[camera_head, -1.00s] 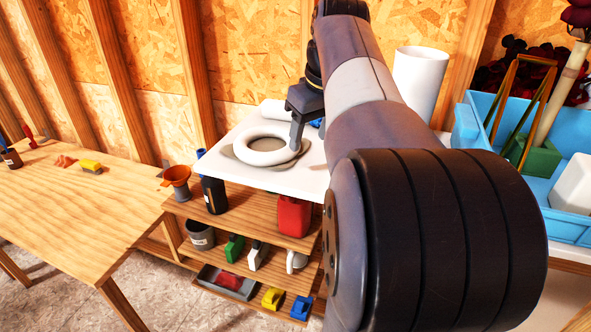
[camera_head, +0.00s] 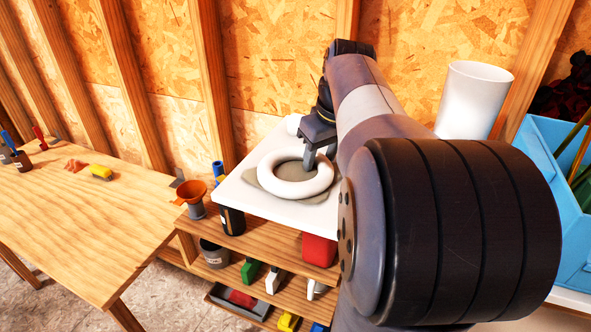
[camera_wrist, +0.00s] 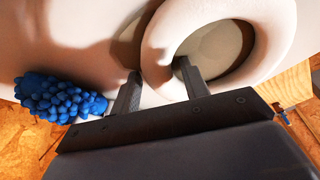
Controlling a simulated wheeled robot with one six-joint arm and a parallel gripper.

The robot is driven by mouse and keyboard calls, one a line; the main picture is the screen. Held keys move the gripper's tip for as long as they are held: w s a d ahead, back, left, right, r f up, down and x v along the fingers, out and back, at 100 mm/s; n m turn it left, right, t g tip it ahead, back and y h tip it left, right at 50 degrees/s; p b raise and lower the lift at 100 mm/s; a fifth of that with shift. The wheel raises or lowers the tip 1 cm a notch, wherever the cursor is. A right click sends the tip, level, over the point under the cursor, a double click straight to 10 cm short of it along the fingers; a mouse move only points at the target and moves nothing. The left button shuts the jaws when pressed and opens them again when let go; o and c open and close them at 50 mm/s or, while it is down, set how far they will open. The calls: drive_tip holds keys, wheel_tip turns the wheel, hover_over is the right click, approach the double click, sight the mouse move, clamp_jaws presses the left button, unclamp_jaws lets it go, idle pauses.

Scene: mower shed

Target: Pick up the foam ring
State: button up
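The foam ring (camera_head: 297,190) is a thick white ring lying flat on a grey disc (camera_head: 251,179) on the white top (camera_head: 245,200) of a wooden shelf unit. My gripper (camera_head: 319,163) reaches down at the ring's right side. In the wrist view, the gripper (camera_wrist: 157,78) has one finger outside the foam ring (camera_wrist: 157,50) and the other inside its hole, so the fingers straddle the band. Narrow gaps seem to show between the fingers and the foam. The fingertips' lower ends are partly hidden.
A blue knobbly object (camera_wrist: 60,98) lies beside the outer finger. A white cylinder (camera_head: 474,98) and a blue crate (camera_head: 553,150) stand at right. An orange funnel (camera_head: 192,193) and dark bottle (camera_head: 232,220) stand left, below the white top. A wooden table (camera_head: 90,230) is further left.

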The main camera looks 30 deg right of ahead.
drive_tip(key=c, duration=0.8)
drive_tip(key=shift+o, duration=0.2)
